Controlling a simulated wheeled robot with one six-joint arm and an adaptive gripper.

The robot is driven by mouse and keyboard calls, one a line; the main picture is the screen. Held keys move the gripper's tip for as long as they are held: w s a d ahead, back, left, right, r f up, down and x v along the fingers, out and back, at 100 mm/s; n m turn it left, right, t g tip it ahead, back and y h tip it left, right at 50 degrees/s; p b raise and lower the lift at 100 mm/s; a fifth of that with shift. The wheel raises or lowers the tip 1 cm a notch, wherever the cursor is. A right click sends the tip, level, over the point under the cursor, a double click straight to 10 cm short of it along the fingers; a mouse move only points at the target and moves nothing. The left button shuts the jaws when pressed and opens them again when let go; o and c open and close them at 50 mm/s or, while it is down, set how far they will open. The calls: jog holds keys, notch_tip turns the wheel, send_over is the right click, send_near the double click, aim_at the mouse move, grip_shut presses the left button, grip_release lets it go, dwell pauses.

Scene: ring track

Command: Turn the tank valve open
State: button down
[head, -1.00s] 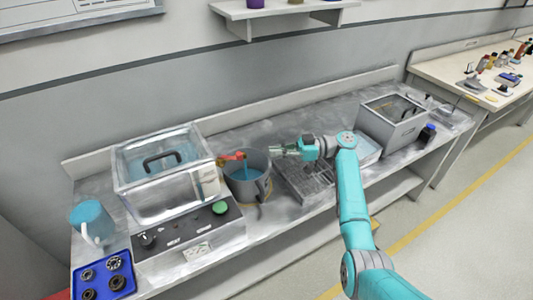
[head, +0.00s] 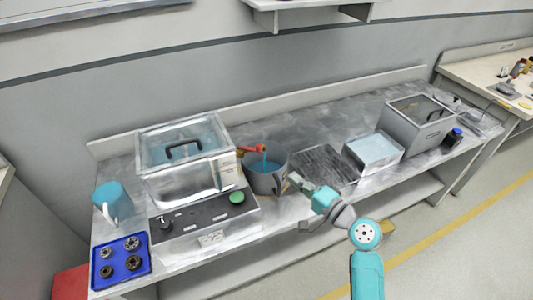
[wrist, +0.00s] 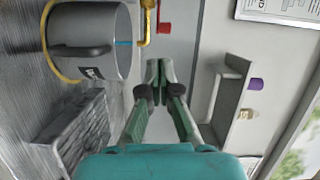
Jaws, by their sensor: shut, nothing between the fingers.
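The tank (head: 185,160) is a clear-walled box with a black-handled lid on the left part of the bench. Its valve has a red handle (head: 252,149) and a brass spout; in the wrist view the red handle (wrist: 164,28) is beside the brass pipe (wrist: 147,22). A thin blue stream (head: 264,160) runs from the spout into a grey jug (head: 268,184), which holds blue liquid. My gripper (head: 293,179) is just right of the jug, apart from the valve. In the wrist view its fingers (wrist: 160,68) are together and empty.
A control panel (head: 200,214) with a black knob and green button is before the tank. A blue tray (head: 121,261) of round parts and a blue mug (head: 113,202) are left. A dark rack (head: 325,163), a pale basin (head: 374,150) and a grey box (head: 418,122) stand right.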

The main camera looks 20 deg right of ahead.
aim_at(261, 148)
jog(key=shift+m+h, duration=0.3)
jog(key=shift+m, duration=0.3)
jog(key=x, duration=0.4)
jog(key=r+x, duration=0.1)
jog(key=x, duration=0.8)
jog(key=shift+s+a+r, duration=0.1)
jog(key=shift+r, duration=0.05)
jog(key=shift+w+d+n+y, duration=0.2)
jog(key=shift+d+n+y, duration=0.1)
jog(key=shift+y, duration=0.1)
jog(key=shift+w+d+n+y, duration=0.25)
jog(key=shift+n+y, duration=0.15)
jog(key=shift+y, duration=0.2)
jog(key=shift+w+d+n+g+y, duration=0.5)
jog(key=shift+w+n+g+y, duration=0.25)
jog(key=shift+y, duration=0.25)
jog(key=shift+w+d+n+g+y, duration=0.5)
jog(key=shift+w+n+g+y, duration=0.2)
jog(key=shift+y, duration=0.3)
jog(key=shift+w, duration=0.1)
